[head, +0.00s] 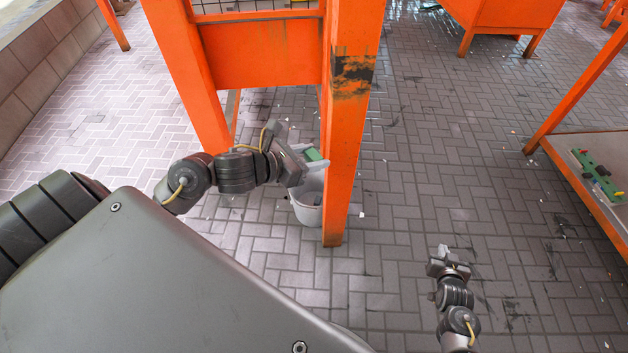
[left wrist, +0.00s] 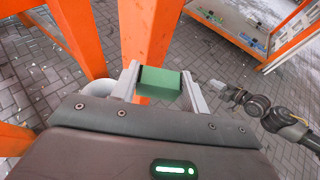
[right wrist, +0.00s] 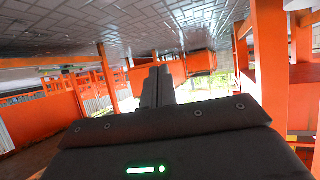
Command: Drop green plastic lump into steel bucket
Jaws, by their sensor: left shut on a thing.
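The green plastic lump (head: 313,155) is a small block held between the two fingers of my left gripper (head: 309,162). It also shows between the fingers in the left wrist view (left wrist: 160,83). The steel bucket (head: 307,210) stands on the floor behind an orange post, which hides part of it. In the head view the lump appears just above the bucket's rim. In the left wrist view the bucket's pale rim (left wrist: 97,87) lies left of the fingers. My right gripper (head: 447,256) is empty, low at the right, and its fingers (right wrist: 157,84) are together.
An orange post (head: 343,180) stands right beside the bucket and my left gripper. An orange frame (head: 262,55) rises behind. A low table (head: 590,160) at the right carries a green object with small parts (head: 597,175). The paved floor (head: 430,170) between is mostly clear.

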